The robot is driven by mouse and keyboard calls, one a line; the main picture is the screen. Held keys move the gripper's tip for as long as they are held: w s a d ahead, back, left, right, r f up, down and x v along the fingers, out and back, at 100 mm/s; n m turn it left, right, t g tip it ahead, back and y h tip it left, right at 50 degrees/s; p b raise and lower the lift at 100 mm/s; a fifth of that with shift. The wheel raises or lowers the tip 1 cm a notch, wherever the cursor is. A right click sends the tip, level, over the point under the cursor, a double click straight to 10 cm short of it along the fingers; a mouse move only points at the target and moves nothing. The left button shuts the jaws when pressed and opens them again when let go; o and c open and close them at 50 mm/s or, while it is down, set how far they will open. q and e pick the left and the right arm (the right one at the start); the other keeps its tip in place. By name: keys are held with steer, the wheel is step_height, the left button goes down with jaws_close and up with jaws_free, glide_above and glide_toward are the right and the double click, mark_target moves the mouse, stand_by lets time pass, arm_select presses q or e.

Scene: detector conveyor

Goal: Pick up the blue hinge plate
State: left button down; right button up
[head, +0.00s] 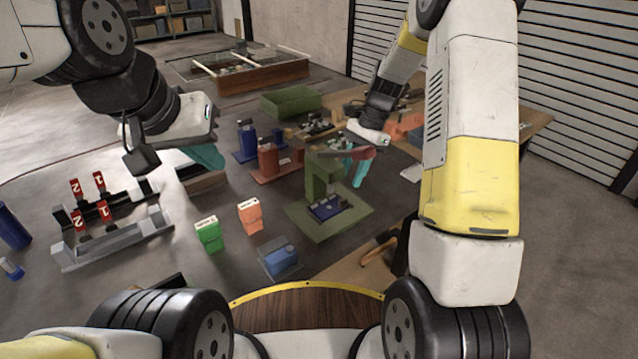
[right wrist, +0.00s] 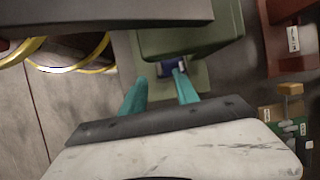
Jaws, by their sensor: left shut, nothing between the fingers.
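The blue hinge plate (head: 325,208) appears to be the flat blue piece on the base of the green press-like fixture (head: 324,178), in the middle of the table. A blue patch (right wrist: 172,67) shows under the green fixture in the right wrist view. My right gripper (head: 356,170) has teal fingers spread apart, just right of the fixture's upright and above its base. In the right wrist view its fingers (right wrist: 160,88) are empty; one tip overlaps the blue patch, and I cannot tell whether they touch. My left gripper (head: 207,157) is shut and empty, at the left above the table.
A red fixture (head: 270,163) and a blue fixture (head: 246,145) stand behind the green one. Green (head: 209,235), orange (head: 250,215) and blue (head: 278,260) boxes stand at front left. A rack (head: 115,235) with red numbered tags is at far left. A green crate (head: 291,101) lies behind.

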mark_target(342, 200)
steer(key=shift+w+a+f, duration=0.2)
steer(key=shift+a+f, duration=0.1)
steer(key=shift+f, duration=0.1)
steer(key=x, duration=0.4)
steer(key=s+x, duration=0.1)
steer(key=x, duration=0.2)
steer(key=shift+d, duration=0.15)
steer(key=shift+c, duration=0.5)
jaws_close()
stand_by(0.5)
